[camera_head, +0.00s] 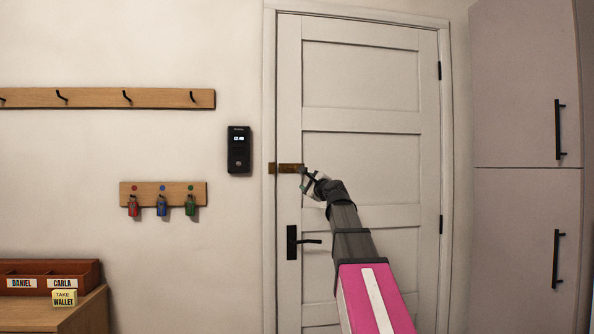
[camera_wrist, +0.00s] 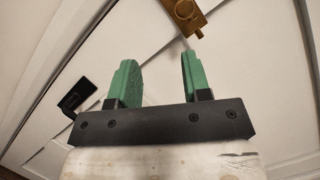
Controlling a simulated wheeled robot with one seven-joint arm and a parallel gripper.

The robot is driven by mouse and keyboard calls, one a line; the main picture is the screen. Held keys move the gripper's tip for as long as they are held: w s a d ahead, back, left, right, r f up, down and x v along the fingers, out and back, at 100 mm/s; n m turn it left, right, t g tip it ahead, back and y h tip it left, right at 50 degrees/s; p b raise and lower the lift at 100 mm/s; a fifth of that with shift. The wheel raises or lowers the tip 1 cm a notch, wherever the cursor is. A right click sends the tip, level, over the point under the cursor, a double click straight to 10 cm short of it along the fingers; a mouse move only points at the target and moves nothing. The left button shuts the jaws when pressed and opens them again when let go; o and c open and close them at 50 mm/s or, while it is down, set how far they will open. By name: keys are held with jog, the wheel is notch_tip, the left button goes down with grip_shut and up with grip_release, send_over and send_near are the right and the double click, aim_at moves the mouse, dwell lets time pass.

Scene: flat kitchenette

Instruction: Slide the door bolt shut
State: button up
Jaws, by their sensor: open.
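The brass-brown door bolt (camera_head: 288,168) is mounted at the left edge of the white panelled door (camera_head: 360,80), above the black lever handle (camera_head: 292,242). A piece of it reaches the left door frame; my gripper is close to its right end. In the wrist view, the bolt (camera_wrist: 186,15) is at the top, with a round knob, beyond the fingertips. My gripper (camera_wrist: 156,62) has two green fingers spread apart with nothing between them. The fingers appear short of the bolt, not touching it. In the head view my gripper (camera_head: 305,178) is small and its fingers are hard to make out.
A black wall panel (camera_head: 239,150) hangs left of the door. A key rack (camera_head: 163,188) and a hook rail (camera_head: 100,98) are further left. Tall cabinets (camera_head: 525,90) stand at right. The black handle (camera_wrist: 76,96) shows at left in the wrist view.

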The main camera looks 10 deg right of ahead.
aim_at(296, 168)
jog(key=shift+m+t, duration=0.3)
jog(key=shift+m, duration=0.2)
jog(key=w+a+r, duration=0.1)
jog(key=w, duration=0.2)
jog(key=w+a+r, duration=0.1)
jog(key=w+r, duration=0.1)
jog(key=w, duration=0.1)
jog(key=w+a+r, duration=0.1)
jog(key=w+r, duration=0.1)
jog(key=w, duration=0.1)
jog(key=shift+w+r, duration=0.15)
grip_shut()
